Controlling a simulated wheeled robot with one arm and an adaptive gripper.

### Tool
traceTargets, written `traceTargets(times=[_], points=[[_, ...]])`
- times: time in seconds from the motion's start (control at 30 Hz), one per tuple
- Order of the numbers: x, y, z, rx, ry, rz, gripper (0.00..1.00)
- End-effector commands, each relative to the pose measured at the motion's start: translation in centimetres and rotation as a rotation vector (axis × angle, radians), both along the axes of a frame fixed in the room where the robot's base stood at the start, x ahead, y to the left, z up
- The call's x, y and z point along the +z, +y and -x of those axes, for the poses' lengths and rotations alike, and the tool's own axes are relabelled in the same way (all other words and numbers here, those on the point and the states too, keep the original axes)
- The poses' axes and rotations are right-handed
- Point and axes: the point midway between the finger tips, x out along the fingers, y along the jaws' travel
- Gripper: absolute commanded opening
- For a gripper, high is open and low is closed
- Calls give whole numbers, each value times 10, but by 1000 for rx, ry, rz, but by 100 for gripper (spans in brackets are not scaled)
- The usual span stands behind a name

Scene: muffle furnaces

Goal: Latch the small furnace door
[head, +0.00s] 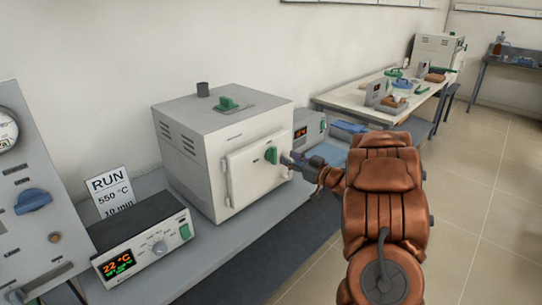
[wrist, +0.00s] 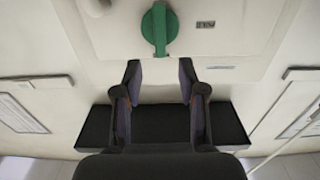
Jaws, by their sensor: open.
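The small furnace (head: 225,145) is a white box on the bench in the head view. Its door (head: 243,180) sits against the front face and looks closed. A green latch handle (head: 271,155) is on the door's right part. In the wrist view the green handle (wrist: 154,30) points up and down in that picture, at the top centre, on the white door (wrist: 205,35). My gripper (wrist: 160,80) is open and empty, its fingertips short of the handle and apart from it. In the head view my gripper (head: 291,163) is just right of the handle.
A controller box (head: 145,245) reading 22 °C stands front left, with a RUN 550 °C sign (head: 110,192) behind it. Another device (head: 308,130) and a blue item (head: 347,128) stand right of the furnace. A second table (head: 340,98) is farther back. Floor at right is clear.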

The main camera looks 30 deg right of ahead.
Motion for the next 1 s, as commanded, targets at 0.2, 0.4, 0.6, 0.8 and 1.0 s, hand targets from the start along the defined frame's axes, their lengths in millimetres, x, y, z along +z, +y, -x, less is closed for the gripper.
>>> traceTargets(times=[0.2,0.4,0.6,0.8,1.0], points=[[2,11,-33,7,0,5,41],[1,14,-47,5,1,2,41],[0,14,-50,4,1,2,41],[0,14,-50,4,1,3,33],[0,14,-50,3,1,3,12]])
